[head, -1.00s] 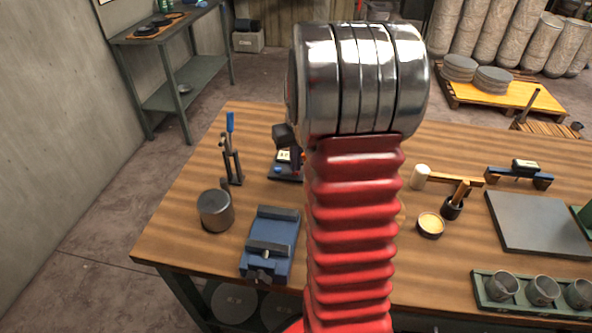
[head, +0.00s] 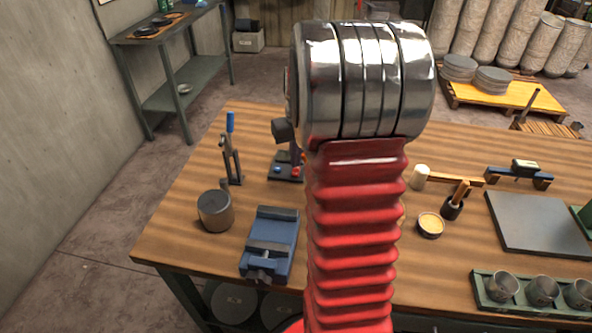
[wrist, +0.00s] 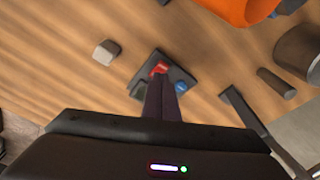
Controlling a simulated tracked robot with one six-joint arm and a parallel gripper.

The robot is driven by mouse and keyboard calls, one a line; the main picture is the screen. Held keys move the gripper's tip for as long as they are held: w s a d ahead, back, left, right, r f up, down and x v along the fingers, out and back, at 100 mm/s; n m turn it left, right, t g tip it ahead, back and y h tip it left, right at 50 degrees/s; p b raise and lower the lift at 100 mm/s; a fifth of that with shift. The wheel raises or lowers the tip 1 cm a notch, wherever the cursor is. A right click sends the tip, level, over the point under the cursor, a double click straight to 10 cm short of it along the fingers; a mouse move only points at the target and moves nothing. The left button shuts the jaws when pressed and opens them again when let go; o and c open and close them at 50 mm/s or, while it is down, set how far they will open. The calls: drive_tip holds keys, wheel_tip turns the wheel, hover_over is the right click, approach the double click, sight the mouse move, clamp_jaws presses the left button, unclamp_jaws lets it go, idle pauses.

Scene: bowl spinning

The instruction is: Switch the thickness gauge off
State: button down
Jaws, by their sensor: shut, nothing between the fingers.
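The thickness gauge (head: 284,177) stands on the wooden table beyond the blue vise, partly hidden by my arm. In the wrist view the gauge (wrist: 182,74) has a dark base with a red button (wrist: 161,67) and a blue button (wrist: 179,87). Its small screen (wrist: 138,90) looks dark and shows no reading. My gripper (wrist: 160,78) is shut and empty, its fingertips pointing at the red button. I cannot tell whether they touch it. In the head view my gripper is mostly hidden behind my arm.
A lever tool with a blue handle (head: 231,150) stands left of the gauge. A dark grey cylinder (head: 215,211) and a blue vise (head: 270,243) are nearer. A mallet (head: 421,177), a small bowl (head: 430,225) and a green tray (head: 490,305) lie to the right.

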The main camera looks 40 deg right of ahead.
sight(295, 172)
wheel_tip(295, 172, up, 5)
drive_tip(key=shift+f, duration=0.1)
idle(0.7)
drive_tip(key=shift+a, duration=0.1)
idle(0.4)
drive_tip(key=s+a+r+n+t, duration=0.15)
drive_tip(key=a+r, duration=0.25)
drive_tip(key=a, duration=0.5)
drive_tip(key=s+a+r+n, duration=0.1)
drive_tip(key=s+a+r, duration=0.25)
drive_tip(key=a, duration=0.45)
drive_tip(key=s+a+n+t, duration=0.2)
drive_tip(key=s+a, duration=0.9)
drive_tip(key=a, duration=0.3)
drive_tip(key=shift+s+a+y, duration=0.15)
drive_tip(key=shift+a+y, duration=0.05)
drive_tip(key=shift+y, duration=0.1)
drive_tip(key=shift+s+t, duration=0.1)
drive_tip(key=shift+t, duration=0.15)
